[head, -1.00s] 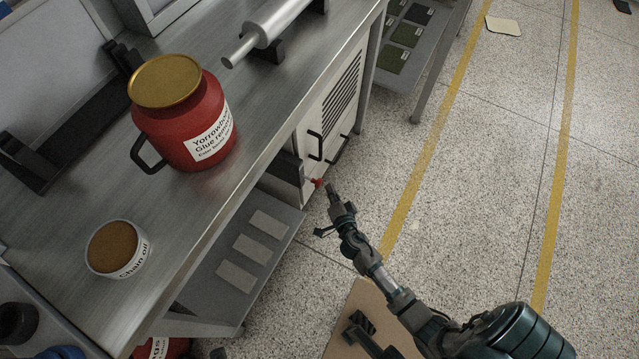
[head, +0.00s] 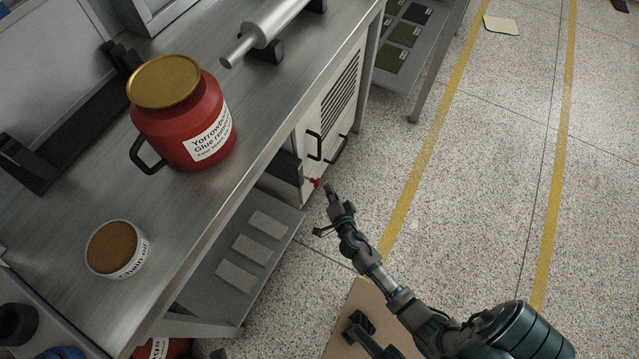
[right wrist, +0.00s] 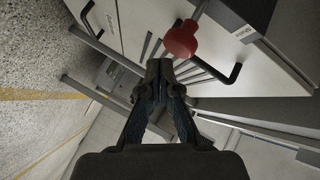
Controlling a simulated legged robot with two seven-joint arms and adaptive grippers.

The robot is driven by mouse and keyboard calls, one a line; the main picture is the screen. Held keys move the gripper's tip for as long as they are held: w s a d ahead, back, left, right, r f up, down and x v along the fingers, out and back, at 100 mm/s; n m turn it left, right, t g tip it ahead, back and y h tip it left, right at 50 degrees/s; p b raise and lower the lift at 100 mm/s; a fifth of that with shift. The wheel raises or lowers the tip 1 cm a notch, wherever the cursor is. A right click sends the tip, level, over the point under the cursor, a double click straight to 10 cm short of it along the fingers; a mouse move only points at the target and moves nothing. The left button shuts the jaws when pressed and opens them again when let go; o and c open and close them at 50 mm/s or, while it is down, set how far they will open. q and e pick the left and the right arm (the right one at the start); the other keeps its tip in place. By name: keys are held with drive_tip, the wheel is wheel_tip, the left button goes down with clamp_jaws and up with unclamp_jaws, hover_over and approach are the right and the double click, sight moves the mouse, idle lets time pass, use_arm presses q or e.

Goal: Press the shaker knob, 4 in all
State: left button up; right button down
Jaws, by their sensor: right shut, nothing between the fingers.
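The shaker knob is a small red ball on a thin stem. In the head view the knob (head: 316,183) sticks out from the side of the white cabinet under the bench. In the right wrist view the knob (right wrist: 181,40) shows large, just beyond the fingertips and slightly to their right. My right gripper (head: 329,188) is shut and empty, its tip close to the knob. The right wrist view shows its fingers (right wrist: 160,72) closed together. I cannot tell whether they touch the knob.
The steel bench (head: 190,215) carries a red glue remover jar (head: 185,125), a chain oil tin (head: 118,250) and a metal roller (head: 265,28). Black handles (head: 313,146) stand out from the white cabinet near the knob. Speckled floor (head: 480,190) is open to the right.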

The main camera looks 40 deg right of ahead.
sight(319, 185)
idle(0.4)
drive_tip(key=shift+w+a, duration=0.1)
drive_tip(key=shift+w, duration=0.05)
drive_tip(key=shift+w+a+r, duration=0.1)
drive_tip(key=shift+w, duration=0.1)
drive_tip(key=shift+w, duration=0.1)
idle(0.3)
drive_tip(key=shift+w+a+b, duration=0.3)
drive_tip(key=shift+w+b, duration=0.1)
drive_tip(key=shift+w, duration=0.3)
drive_tip(key=shift+w+a+b, duration=0.3)
drive_tip(key=shift+w+b, duration=0.1)
drive_tip(key=shift+w, duration=0.25)
idle(1.0)
drive_tip(key=shift+s, duration=0.15)
drive_tip(key=shift+s+d, duration=0.4)
drive_tip(key=shift+s, duration=0.45)
drive_tip(key=shift+s+d, duration=0.35)
drive_tip(key=shift+s, duration=0.45)
